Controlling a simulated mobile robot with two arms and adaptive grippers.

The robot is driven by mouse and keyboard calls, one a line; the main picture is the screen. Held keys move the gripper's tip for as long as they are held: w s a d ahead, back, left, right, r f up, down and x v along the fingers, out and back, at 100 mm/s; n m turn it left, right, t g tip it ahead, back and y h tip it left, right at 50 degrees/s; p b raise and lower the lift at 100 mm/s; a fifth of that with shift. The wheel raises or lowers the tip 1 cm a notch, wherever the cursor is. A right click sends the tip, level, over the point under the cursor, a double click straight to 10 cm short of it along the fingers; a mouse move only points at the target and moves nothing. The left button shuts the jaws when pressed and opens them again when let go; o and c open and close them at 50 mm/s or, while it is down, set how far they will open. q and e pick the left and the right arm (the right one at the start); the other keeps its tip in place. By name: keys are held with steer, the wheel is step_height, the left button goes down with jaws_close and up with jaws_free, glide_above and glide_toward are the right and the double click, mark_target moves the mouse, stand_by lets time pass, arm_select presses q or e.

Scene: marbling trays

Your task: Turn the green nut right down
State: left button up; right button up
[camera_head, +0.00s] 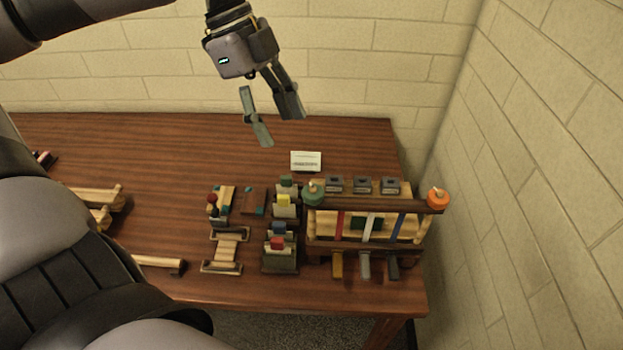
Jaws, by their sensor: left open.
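The green nut (313,193) sits at the left end of the dark wooden top bar (372,203) of a press-like frame on the table. An orange nut (438,198) sits at the bar's right end. How far the green nut is from the bar is too small to tell. My left gripper (276,124) hangs above the back of the table, up and to the left of the green nut and clear of it. Its fingers are apart and nothing is between them. My right gripper is not in view.
A column of holders with coloured blocks (283,201) stands just left of the frame. A small white card (306,161) stands behind it. Grey blocks (362,185) line the frame's back. Wooden pieces lie at left. A brick wall (520,150) rises close on the right.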

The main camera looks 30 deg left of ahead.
mark_target(311, 188)
arm_select(q)
steer(key=x, duration=0.7)
steer(key=p+x, duration=0.1)
steer(key=x, duration=0.3)
steer(key=shift+w+f, duration=0.3)
steer(key=shift+x, duration=1)
steer(key=shift+d+f, duration=0.25)
steer(key=shift+f, duration=0.25)
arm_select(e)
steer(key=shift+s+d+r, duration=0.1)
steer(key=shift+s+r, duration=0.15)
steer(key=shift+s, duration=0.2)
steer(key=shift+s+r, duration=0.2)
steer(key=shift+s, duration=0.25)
arm_select(q)
steer(key=shift+c, duration=0.5)
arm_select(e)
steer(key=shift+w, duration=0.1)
